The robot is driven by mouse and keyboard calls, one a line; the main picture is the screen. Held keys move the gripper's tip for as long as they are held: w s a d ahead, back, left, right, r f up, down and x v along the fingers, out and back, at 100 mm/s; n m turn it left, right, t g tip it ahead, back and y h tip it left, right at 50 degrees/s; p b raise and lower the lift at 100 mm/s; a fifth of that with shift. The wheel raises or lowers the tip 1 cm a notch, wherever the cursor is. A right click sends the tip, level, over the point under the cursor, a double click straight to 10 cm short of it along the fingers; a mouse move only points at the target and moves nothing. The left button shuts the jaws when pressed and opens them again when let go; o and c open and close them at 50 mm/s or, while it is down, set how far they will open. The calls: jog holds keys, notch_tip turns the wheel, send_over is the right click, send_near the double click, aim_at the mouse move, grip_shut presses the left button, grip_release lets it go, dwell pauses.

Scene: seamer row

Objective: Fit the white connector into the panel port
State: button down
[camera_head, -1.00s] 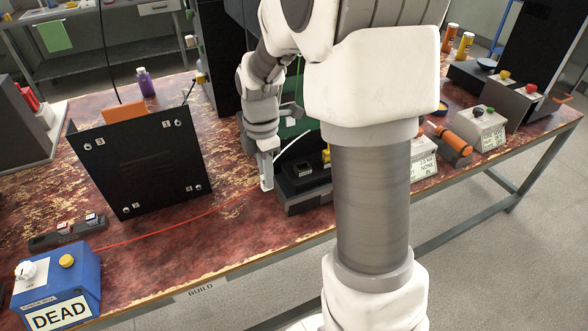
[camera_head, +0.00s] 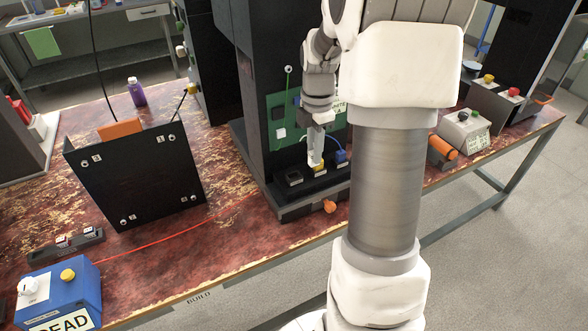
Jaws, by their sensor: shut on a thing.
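My gripper (camera_head: 315,148) points down in front of the dark upright unit and is shut. A pale, whitish piece shows at its tips, which I take to be the white connector; I cannot clearly separate it from the fingers. The tips are above or just in front of a row of blocks on the unit's base: a black block (camera_head: 293,178), a yellow one (camera_head: 321,169) and a blue one (camera_head: 341,156). Behind is a green board (camera_head: 279,112) with a small white square (camera_head: 281,133) at a green cable's lower end. I cannot tell which opening is the panel port.
A black plate (camera_head: 135,178) with numbered corner screws stands tilted at left. A blue box (camera_head: 58,290) with a partly cut-off label sits at front left, and a red cable (camera_head: 170,232) crosses the worn table. An orange knob (camera_head: 329,206) is at the base's front edge.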

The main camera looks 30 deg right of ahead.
jog(key=w+a+f, duration=0.1)
jog(key=w, duration=0.1)
jog(key=w+a+f, duration=0.2)
jog(key=shift+a, duration=0.15)
jog(key=shift+f+b, duration=0.65)
jog(key=shift+f, duration=1.4)
jog(key=shift+f, duration=0.1)
jog(key=c, duration=0.8)
grip_release()
